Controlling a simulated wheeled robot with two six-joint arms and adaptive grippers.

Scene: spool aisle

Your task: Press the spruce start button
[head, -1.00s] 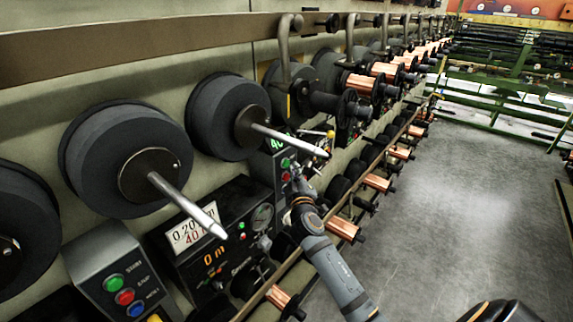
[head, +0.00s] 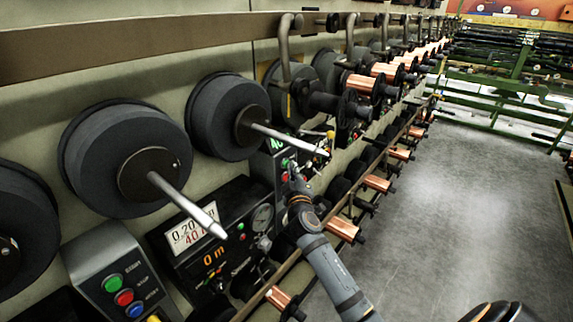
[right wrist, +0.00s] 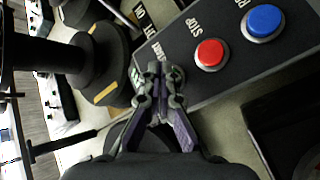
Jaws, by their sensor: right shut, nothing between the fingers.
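A grey control box (head: 262,172) stands in the middle of the head view, with a small green button (head: 284,162) near its top. My right gripper (head: 292,172) is at the front of this box. In the right wrist view my right gripper (right wrist: 158,70) is shut and empty, its fingertips over the START end of the box. They cover the start button there; a pale ring shows beside them. I cannot tell whether they touch the button. The red stop button (right wrist: 210,53) and a blue button (right wrist: 264,20) sit farther along the box. My left gripper is not in view.
A nearer control box (head: 105,270) has green, red and blue buttons. Large dark spools (head: 125,160) with protruding steel shafts (head: 187,202) hang along the wall. A rail with copper spools (head: 343,229) runs below. The grey floor (head: 450,230) at right is clear.

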